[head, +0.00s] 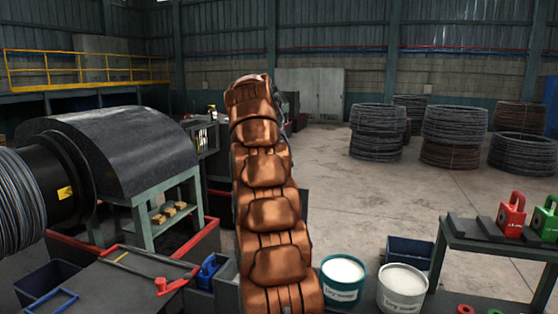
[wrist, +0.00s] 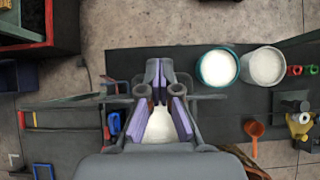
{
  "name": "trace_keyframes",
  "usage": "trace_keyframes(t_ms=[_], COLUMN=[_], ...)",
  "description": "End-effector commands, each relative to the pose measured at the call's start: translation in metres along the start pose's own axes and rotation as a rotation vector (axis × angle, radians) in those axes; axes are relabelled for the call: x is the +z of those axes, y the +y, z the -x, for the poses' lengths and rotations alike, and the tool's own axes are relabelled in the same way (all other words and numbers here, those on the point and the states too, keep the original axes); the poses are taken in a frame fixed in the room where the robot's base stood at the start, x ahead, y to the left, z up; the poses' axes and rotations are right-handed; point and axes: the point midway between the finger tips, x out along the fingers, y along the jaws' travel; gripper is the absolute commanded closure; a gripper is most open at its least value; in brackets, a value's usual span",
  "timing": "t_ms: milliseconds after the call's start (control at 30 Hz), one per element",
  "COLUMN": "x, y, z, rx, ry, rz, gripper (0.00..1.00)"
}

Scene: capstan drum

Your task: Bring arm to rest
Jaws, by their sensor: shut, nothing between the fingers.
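My gripper (wrist: 159,98) shows in the wrist view, with purple-padded fingers over the dark bench. It is shut with nothing held. A white surface shows below and behind the fingers; I cannot tell what it belongs to. In the head view my copper-coloured segmented arm rises through the middle of the picture, and the gripper itself cannot be made out there.
A teal bucket of white powder (head: 342,279) and a white bucket (head: 401,288) stand right of my arm. A dark bench (head: 485,238) holds red and green weights. A black-hooded machine (head: 122,150) stands left. Wire coils (head: 452,124) stand behind on open floor. An orange scoop (wrist: 254,130) lies below the buckets.

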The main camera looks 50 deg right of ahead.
Motion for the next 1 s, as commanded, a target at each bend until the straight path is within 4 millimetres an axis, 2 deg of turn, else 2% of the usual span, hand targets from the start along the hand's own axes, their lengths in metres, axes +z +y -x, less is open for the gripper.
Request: trace_keyframes(t_ms=[400,567,767,1000], x=[0.001,-0.015,-0.064,-0.137], y=[0.001,0.011,0.037,0.057], z=[0.004,0.01,0.027,0.049], rx=[0.003,0.013,0.033,0.022], ry=[-0.001,0.024,0.1,0.207], rz=[-0.002,-0.053,-0.219,-0.441], gripper=[1.0,1.0,1.0,1.0])
